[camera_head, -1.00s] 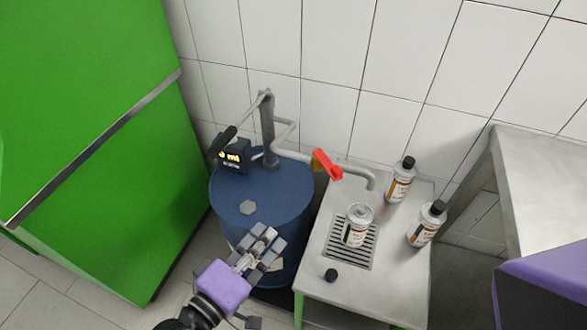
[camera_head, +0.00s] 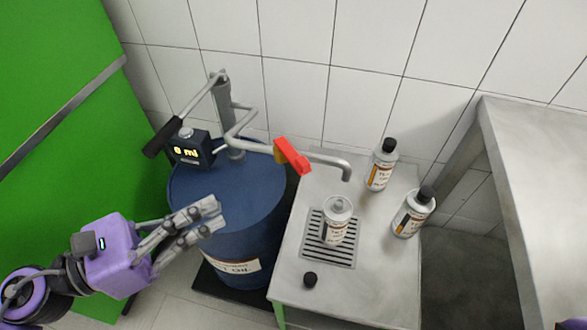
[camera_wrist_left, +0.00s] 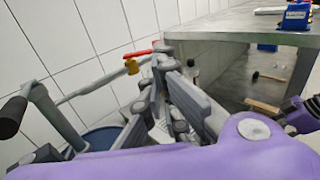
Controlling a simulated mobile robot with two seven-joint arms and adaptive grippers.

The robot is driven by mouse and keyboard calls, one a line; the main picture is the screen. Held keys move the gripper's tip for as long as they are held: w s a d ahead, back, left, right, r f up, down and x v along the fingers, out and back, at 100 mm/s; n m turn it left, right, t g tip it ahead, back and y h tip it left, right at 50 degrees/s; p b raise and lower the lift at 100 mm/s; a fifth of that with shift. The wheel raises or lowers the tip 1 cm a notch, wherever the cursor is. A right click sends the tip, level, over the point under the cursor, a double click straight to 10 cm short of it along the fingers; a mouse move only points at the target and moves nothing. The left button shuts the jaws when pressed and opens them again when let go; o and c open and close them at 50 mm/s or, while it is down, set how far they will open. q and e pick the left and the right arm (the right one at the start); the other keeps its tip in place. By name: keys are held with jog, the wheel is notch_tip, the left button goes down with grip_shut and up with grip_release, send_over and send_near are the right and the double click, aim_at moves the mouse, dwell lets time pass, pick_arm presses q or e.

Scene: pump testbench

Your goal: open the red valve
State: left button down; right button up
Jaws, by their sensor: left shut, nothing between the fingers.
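The red valve handle (camera_head: 293,156) sits on the grey outlet pipe above the gap between the blue drum and the metal stand. It also shows in the left wrist view (camera_wrist_left: 138,54), with its yellow base just beyond my fingertips in the picture. The pipe's spout (camera_head: 346,172) points down behind an uncapped bottle (camera_head: 337,222) on the grate. My left gripper (camera_head: 215,214) is shut and empty, in front of the drum, left of and lower in the picture than the handle. It points right and is apart from the handle. My right gripper is not in view.
The blue drum (camera_head: 234,192) carries a hand pump (camera_head: 223,105) and a meter reading 0 ml (camera_head: 188,148). The stand (camera_head: 380,240) also holds two capped bottles (camera_head: 382,165) (camera_head: 413,212) and a loose black cap (camera_head: 310,279). A steel table (camera_head: 540,150) stands right, a green cabinet (camera_head: 60,110) left.

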pick_arm(q)
jog(key=p, duration=0.5)
send_near(300, 167)
jog(key=x, duration=0.6)
jog(key=shift+a+r, duration=0.1)
jog(key=shift+r, duration=0.1)
jog(key=shift+w+d+f, duration=0.15)
jog(key=shift+w+d, duration=0.1)
jog(key=shift+d, duration=0.15)
jog(key=shift+f, duration=0.1)
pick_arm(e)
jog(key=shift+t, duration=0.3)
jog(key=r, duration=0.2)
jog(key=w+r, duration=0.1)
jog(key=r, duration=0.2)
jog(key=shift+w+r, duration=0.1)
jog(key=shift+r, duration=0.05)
